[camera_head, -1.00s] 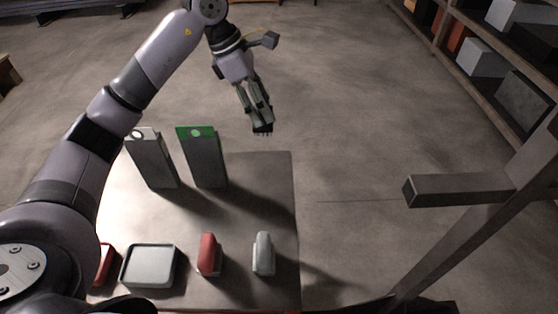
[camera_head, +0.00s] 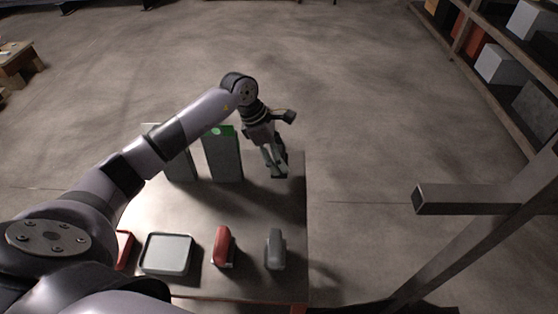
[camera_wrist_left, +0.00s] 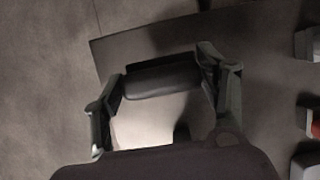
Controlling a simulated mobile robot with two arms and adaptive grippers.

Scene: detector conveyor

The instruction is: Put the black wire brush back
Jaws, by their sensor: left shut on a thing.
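My left gripper (camera_head: 278,172) is shut on the black wire brush (camera_wrist_left: 162,80) and holds it over the far right corner of the table. In the left wrist view, the brush lies crosswise between the two fingers of this gripper (camera_wrist_left: 160,78); its bristles cannot be made out. In the head view, the brush is mostly hidden by the fingers. On the table (camera_head: 255,275), a red-handled brush (camera_head: 223,245) and a grey-handled brush (camera_head: 275,248) stand side by side near the front. My right gripper is not in view.
A green-topped box (camera_head: 224,160) stands just left of the gripper, with a grey box (camera_head: 182,167) partly behind my arm. A square tray (camera_head: 167,254) and a red thing (camera_head: 124,248) are at the front left. A metal post with a bar (camera_head: 465,200) stands at right.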

